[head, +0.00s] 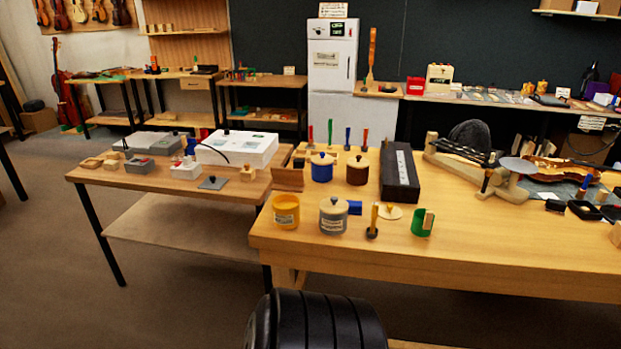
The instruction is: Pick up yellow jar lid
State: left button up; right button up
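A yellow jar (286,211) stands without a lid at the near left corner of the wooden bench (460,262). A pale yellow lid with a small knob (393,212) lies flat on the bench to the right of it, beyond a grey jar. It lies just right of an upright wooden-handled tool (373,222) and left of a green holder (422,223). Neither of my grippers shows in the head view. A black ribbed part of mine shows at the bottom middle, in front of the bench.
A grey lidded jar (333,216), a blue lidded jar (321,168) and a brown lidded jar (358,171) stand nearby. A long black box (399,178) lies behind the lid. The bench's front right is mostly clear. A lower table (140,181) adjoins at left.

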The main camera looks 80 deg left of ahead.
aim_at(390, 212)
jog(key=u, duration=2.9)
